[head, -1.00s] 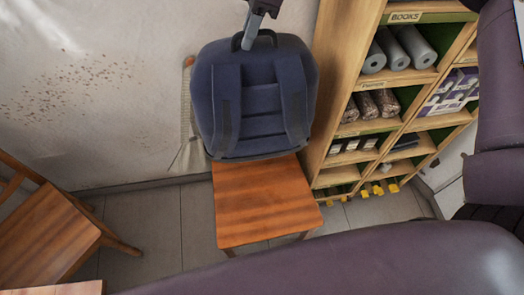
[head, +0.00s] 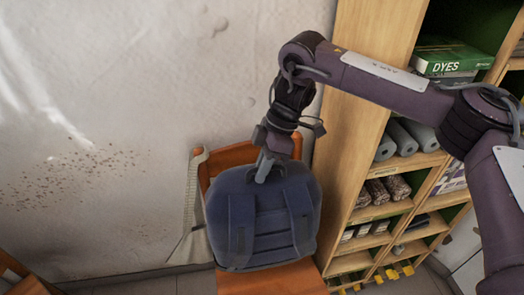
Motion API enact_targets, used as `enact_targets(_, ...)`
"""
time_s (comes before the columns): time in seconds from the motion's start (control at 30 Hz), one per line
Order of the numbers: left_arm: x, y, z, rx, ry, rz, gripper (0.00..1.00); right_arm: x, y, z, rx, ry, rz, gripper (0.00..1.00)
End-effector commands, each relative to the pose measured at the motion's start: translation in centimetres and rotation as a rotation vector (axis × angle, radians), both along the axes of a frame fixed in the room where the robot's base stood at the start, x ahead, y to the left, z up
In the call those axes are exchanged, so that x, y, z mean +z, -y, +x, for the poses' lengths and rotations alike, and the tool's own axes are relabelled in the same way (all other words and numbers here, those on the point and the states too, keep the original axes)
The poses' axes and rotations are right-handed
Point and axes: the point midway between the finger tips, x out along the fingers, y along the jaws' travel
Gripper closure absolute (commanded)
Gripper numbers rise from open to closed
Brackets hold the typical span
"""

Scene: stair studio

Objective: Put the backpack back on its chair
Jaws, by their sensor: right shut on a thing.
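The blue backpack (head: 262,222) is upright at the wooden chair (head: 270,281), in front of its backrest (head: 232,156). Its straps face me. My right gripper (head: 266,172) is shut on the top of the backpack, at its handle, which the fingers mostly hide. The backpack covers most of the chair's back and part of the seat. I cannot tell whether its bottom rests on the seat or hangs just above it. My left gripper is not in view.
A wooden shelf unit (head: 352,130) with rolls, boxes and a green dyes box (head: 445,60) stands close on the right. A pale cloth strip (head: 192,205) hangs at the chair's left. A stained wall (head: 100,110) is behind. Part of another chair (head: 12,275) shows lower left.

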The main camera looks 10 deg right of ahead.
Motion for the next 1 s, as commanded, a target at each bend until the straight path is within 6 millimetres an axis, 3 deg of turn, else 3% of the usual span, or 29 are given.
enact_targets(0.2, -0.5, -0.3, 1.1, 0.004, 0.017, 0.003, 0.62, -3.8, -0.1, 0.0, 0.0, 0.001, 0.005, 1.0)
enact_targets(0.43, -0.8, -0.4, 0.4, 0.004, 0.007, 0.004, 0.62, -5.2, -0.1, 0.1, 0.0, 0.004, 0.004, 1.0)
enact_targets(0.7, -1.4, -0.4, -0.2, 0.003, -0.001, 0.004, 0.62, -8.4, -0.1, 0.0, -0.001, 0.002, 0.004, 1.0)
enact_targets(1.0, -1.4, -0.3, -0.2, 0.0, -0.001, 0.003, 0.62, -8.6, -0.1, 0.1, 0.001, 0.005, 0.004, 1.0)
